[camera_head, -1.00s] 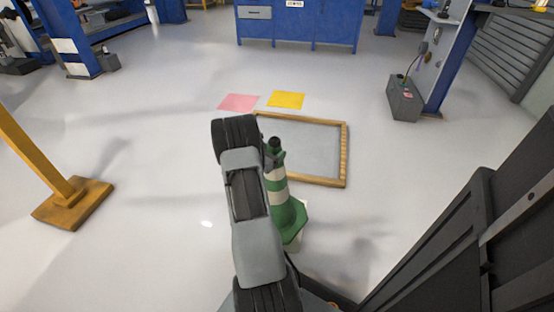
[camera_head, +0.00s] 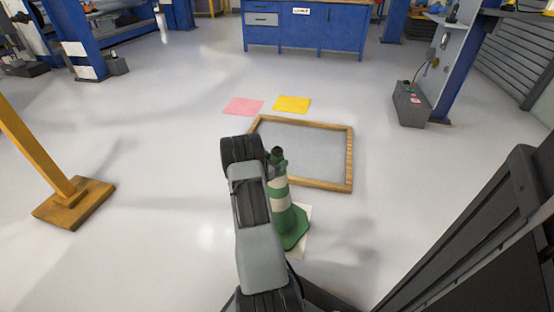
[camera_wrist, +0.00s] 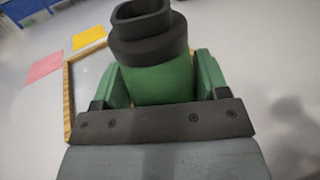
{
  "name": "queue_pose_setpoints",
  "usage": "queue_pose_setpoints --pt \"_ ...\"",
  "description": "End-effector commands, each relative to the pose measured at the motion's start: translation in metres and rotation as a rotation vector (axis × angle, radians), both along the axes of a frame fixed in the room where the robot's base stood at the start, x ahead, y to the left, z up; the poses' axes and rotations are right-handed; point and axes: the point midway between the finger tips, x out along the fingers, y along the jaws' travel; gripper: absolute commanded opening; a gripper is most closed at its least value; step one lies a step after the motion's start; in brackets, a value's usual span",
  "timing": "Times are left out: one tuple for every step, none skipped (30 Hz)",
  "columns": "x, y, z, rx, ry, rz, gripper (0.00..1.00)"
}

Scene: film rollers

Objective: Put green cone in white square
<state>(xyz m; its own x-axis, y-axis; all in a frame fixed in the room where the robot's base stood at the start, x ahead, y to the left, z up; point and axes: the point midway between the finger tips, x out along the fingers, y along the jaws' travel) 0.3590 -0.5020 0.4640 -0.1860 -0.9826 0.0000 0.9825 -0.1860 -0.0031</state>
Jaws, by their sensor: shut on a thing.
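The green cone (camera_head: 290,228) has pale bands and a dark top, and stands roughly upright beside my arm in the head view. My gripper (camera_wrist: 163,82) is shut on the cone near its top; in the wrist view its green fingers press on both sides below the dark collar. The white square (camera_head: 300,250) on the floor shows only in part, around the edges of the cone's base, which covers much of it. I cannot tell whether the base touches the floor.
A wooden frame (camera_head: 348,160) lies just behind the cone. Pink (camera_head: 243,106) and yellow (camera_head: 292,104) squares lie beyond it. A yellow post with a wide base (camera_head: 75,203) stands at left, a grey box (camera_head: 410,103) at right. Floor left of my arm is clear.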

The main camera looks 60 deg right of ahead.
Motion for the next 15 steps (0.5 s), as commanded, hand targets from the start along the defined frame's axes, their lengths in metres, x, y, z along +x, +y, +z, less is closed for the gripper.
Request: queue_pose_setpoints --pt "0.0006 -0.0009 0.0029 -0.007 -0.006 -0.001 0.00" --pt "0.0006 -0.0009 0.0035 -0.007 -0.006 -0.001 0.00" --pt "0.0006 -0.0009 0.0038 -0.007 -0.006 -0.001 0.00" --pt "0.0006 -0.0009 0.0038 -0.007 -0.006 -0.001 0.00" --pt "0.0006 -0.0009 0.0038 -0.007 -0.006 -0.001 0.00" --pt "0.0006 -0.0008 0.0037 -0.007 -0.005 -0.001 0.00" --pt "0.0006 -0.0008 0.0035 -0.007 -0.005 -0.001 0.00" --pt "0.0006 -0.0008 0.0030 -0.007 -0.005 -0.001 0.00" --pt "-0.0002 -0.0001 0.0002 0.001 -0.002 0.000 0.71" --pt "-0.0002 -0.0001 0.0003 0.001 -0.002 -0.001 0.74" --pt "-0.0002 -0.0001 0.0003 0.001 -0.002 -0.001 0.77" --pt "-0.0002 -0.0001 0.0003 0.001 -0.002 -0.001 0.81" --pt "-0.0003 0.0000 0.0003 0.001 -0.002 -0.001 0.84" --pt "-0.0003 0.0000 0.0003 0.001 -0.002 -0.001 0.87" --pt "-0.0003 0.0000 0.0004 0.000 -0.002 -0.001 0.91"
